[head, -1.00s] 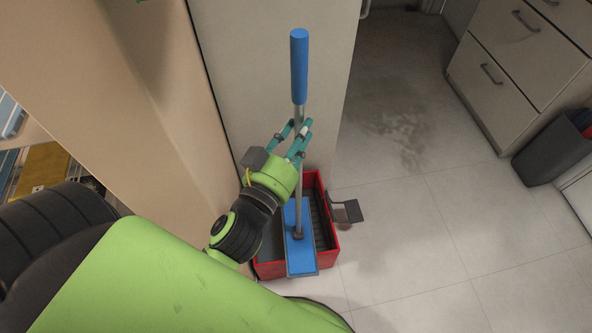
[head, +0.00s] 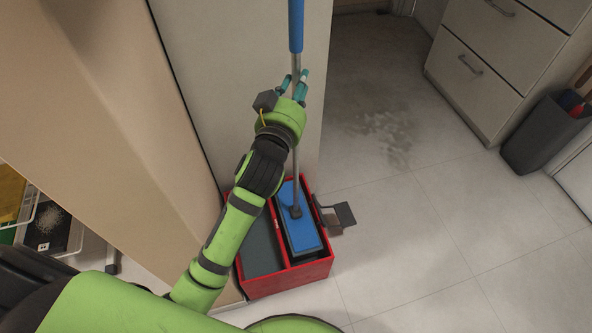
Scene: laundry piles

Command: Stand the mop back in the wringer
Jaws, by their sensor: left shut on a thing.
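The mop stands almost upright, with a blue grip (head: 296,22) at the top, a grey metal pole (head: 296,165) and a flat blue head (head: 303,236) at the bottom. The head lies inside the right compartment of the red bucket with the wringer (head: 308,277). My left gripper (head: 294,82) is shut on the pole just below the blue grip. My right gripper is not in view.
A grey pedal or bracket (head: 337,217) sticks out on the bucket's right. A pale panel (head: 255,90) stands close behind. Drawers (head: 480,70) and a dark bin (head: 540,135) are at the right.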

